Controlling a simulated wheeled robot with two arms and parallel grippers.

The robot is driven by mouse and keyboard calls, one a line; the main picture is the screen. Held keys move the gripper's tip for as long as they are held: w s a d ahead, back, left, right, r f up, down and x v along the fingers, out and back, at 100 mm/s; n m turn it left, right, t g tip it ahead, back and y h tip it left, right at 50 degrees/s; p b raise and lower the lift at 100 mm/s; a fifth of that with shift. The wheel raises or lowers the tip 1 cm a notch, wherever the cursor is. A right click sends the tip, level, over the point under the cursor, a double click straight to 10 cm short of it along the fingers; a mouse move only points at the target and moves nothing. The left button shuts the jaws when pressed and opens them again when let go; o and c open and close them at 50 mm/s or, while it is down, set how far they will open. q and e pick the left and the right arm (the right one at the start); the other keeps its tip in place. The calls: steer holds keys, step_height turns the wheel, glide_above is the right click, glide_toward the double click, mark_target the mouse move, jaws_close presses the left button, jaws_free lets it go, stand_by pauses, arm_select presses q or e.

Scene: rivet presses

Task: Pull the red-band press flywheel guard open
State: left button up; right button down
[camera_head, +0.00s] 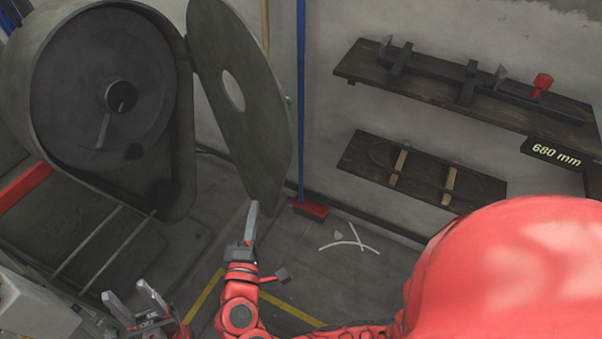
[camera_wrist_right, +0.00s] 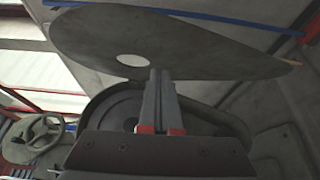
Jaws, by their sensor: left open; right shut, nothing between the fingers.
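The flywheel guard (camera_head: 235,90) is a grey teardrop plate with a round hole. It stands swung out from the right side of the round housing (camera_head: 185,120), and the dark flywheel (camera_head: 85,75) is exposed. A red band (camera_head: 25,186) crosses the press at the left edge. My right gripper (camera_head: 252,208) is shut and empty, just by the guard's lower end. In the right wrist view the guard (camera_wrist_right: 190,40) spans above my right gripper's fingertips (camera_wrist_right: 160,72); whether they touch is unclear. My left gripper (camera_head: 126,291) is open and empty at the lower left, below the housing.
A wooden wall shelf (camera_head: 440,92) with clamp-like tools and a lower wooden board (camera_head: 365,155) are at right, with a "680 mm" sign (camera_head: 557,152). A blue pole (camera_head: 301,100) ends in a red foot (camera_head: 310,210) behind the guard. Two rails (camera_head: 105,250) run below the housing.

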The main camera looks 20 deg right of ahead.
glide_toward(280, 156)
steer(key=w+a, duration=0.1)
steer(key=w, duration=0.3)
steer(key=d, duration=0.1)
steer(key=w+d+p, duration=0.1)
steer(key=d, duration=0.1)
steer(key=shift+w+d, duration=0.15)
steer(key=shift+d, duration=0.2)
